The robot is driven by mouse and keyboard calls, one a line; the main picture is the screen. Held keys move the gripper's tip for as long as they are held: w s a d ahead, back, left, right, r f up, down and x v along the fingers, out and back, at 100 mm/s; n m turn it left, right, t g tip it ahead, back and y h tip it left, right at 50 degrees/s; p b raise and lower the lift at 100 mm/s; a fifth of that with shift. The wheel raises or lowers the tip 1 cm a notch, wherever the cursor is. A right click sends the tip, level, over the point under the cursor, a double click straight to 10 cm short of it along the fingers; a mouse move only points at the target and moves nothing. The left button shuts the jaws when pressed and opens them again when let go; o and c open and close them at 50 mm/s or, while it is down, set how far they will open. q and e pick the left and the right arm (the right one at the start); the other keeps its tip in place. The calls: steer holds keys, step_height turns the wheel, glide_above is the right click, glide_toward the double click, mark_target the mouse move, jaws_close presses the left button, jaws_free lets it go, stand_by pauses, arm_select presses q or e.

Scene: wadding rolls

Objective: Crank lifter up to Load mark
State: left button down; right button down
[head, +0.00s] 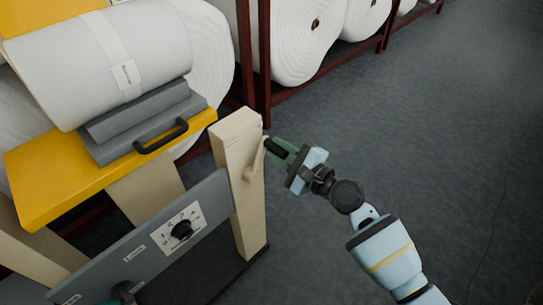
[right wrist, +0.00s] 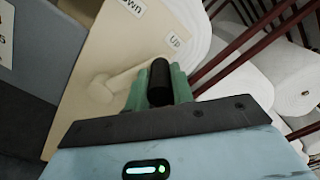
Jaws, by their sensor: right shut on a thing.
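The lifter has a yellow platform (head: 45,185) at the left and a beige post (head: 247,215) at its right end. A beige crank arm (head: 254,160) sits on the post's side, with a black handle (head: 277,148). My right gripper (head: 283,152) is shut on that handle. In the right wrist view the black handle (right wrist: 159,84) stands between the green fingers, with the pale crank (right wrist: 118,83) behind it. Labels reading "Up" (right wrist: 174,40) and "Down" are on the post. I cannot read a Load mark. A small blue-dark part (head: 122,292) at the bottom edge may be my left gripper.
A grey cradle with a black handle (head: 160,136) on the platform bears a white wadding roll (head: 80,65). A grey panel (head: 105,250) carries a white dial plate with a black knob (head: 181,230). Dark red racks with rolls (head: 300,45) stand behind. The right floor is clear.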

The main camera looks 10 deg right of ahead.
steer(key=w+d+f+m+b, duration=0.1)
steer(key=w+d+f+m, duration=0.1)
steer(key=f+m, duration=0.4)
steer(key=w+d+f+m+b, duration=0.1)
steer(key=d+f+m, duration=0.2)
steer(key=f+m, duration=0.3)
steer(key=m, duration=0.2)
steer(key=shift+w+d+m, duration=0.35)
steer(key=shift+w+m, duration=0.05)
steer(key=shift+f, duration=0.1)
steer(key=c, duration=1.3)
jaws_free()
steer(key=shift+c, duration=0.2)
steer(key=shift+o, duration=0.7)
steer(key=shift+w+a, duration=0.1)
